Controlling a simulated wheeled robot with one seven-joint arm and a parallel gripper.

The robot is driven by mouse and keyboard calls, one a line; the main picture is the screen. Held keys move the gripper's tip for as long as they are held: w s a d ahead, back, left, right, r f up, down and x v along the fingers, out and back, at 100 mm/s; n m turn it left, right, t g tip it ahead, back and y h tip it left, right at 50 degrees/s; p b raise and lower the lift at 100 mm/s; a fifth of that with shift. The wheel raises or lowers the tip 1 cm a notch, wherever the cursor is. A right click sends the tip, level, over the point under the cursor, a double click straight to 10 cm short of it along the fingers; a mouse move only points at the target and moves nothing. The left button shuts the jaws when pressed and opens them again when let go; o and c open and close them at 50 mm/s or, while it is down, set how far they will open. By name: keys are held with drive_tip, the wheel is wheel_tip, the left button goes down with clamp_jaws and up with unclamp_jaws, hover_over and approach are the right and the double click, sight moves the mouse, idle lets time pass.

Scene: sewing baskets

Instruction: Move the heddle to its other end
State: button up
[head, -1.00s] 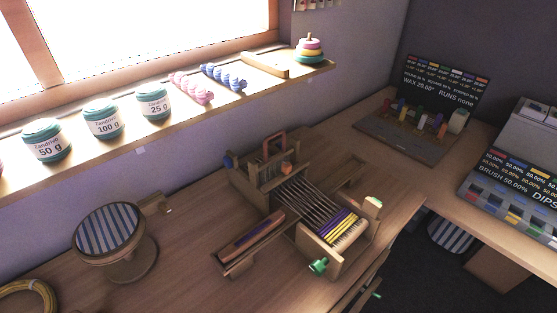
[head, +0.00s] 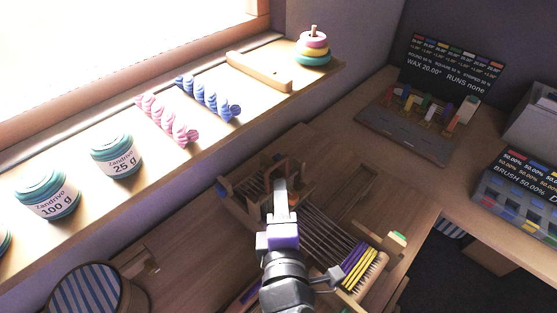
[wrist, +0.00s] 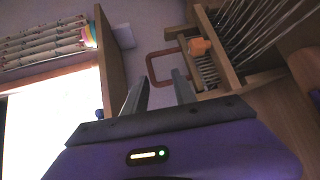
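The small wooden loom (head: 381,257) stands on the bench, with dark warp threads and yellow and purple woven bands at its near end. The heddle's red-brown loop handle (head: 267,178) stands at the loom's far end, partly hidden behind my gripper (head: 280,184). In the wrist view, the handle (wrist: 150,68) lies just beyond the tips of my gripper (wrist: 156,82). The fingers are apart with nothing between them. An orange block (wrist: 199,46) sits beside the handle near the comb-like slats. Contact between fingers and handle cannot be told.
The window sill (head: 215,146) above the bench holds jars, pink (head: 168,120) and blue (head: 208,98) twisted pieces, a wooden bar and a stacked ring toy (head: 313,47). A round striped stand (head: 85,290) is at lower left. A pegged board (head: 405,130) lies at back right.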

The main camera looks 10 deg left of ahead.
sight(277, 163)
drive_tip(key=shift+n+h, duration=0.3)
drive_tip(key=w, duration=0.3)
drive_tip(key=w+a, duration=0.1)
drive_tip(key=w, duration=0.4)
drive_tip(key=shift+w+a+r+p, duration=0.25)
drive_tip(key=shift+w+a+p, duration=0.05)
drive_tip(key=shift+a+p, duration=0.1)
drive_tip(key=shift+d, duration=0.1)
clamp_jaws()
drive_tip(key=shift+f, duration=0.1)
idle(0.6)
